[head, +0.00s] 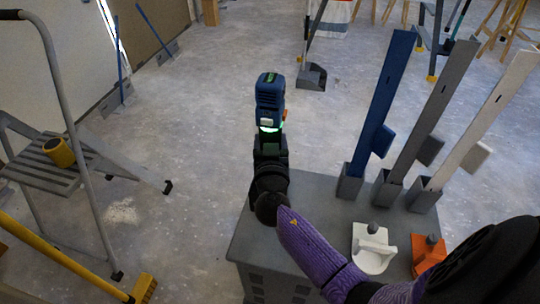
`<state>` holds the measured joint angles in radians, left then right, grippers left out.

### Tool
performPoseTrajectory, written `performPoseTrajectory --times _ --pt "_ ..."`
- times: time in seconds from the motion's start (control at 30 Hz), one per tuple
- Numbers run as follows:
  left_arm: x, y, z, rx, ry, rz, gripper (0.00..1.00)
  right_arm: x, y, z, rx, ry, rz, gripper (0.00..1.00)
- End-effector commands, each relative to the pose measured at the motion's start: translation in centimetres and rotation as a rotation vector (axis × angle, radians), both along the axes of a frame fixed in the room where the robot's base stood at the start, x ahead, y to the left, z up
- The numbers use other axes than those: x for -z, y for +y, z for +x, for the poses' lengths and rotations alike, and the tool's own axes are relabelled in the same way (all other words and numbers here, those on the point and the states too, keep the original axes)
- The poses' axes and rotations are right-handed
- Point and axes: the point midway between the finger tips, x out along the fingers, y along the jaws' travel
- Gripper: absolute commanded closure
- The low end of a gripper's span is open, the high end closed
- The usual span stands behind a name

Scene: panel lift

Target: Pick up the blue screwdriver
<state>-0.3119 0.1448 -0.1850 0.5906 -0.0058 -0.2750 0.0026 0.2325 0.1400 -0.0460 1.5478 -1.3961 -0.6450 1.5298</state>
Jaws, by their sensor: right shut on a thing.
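The blue screwdriver (270,92), a blue and black power tool, is at the end of my right arm, above the floor just beyond the grey cabinet. My right gripper (269,126) is shut on the screwdriver at its lower end, where a green light glows. The arm's dark wrist hides part of the grip. The screwdriver stands roughly upright in the picture and looks clear of other things. My left gripper is not in view.
The grey cabinet (315,205) bears a white holder (373,250), an orange holder (428,252) and tall blue (380,100), grey (432,108) and white (488,118) posts in sockets. A stepladder (48,165) and a yellow-handled broom (60,258) are at left. Open floor lies beyond the cabinet.

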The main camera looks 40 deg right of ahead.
Motion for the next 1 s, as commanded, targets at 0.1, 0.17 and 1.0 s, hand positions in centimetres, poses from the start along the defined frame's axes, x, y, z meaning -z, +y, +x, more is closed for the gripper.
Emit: performPoseTrajectory --times 0.1,0.17,1.0 --pt "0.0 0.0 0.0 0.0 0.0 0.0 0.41 -0.1 0.0 0.0 0.0 -0.003 -0.001 1.0" --pt "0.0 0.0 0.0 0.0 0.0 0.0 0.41 -0.1 0.0 0.0 0.0 -0.003 -0.001 1.0" --pt "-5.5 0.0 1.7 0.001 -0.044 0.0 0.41 -10.2 0.0 0.0 -0.001 -0.003 -0.002 1.0"
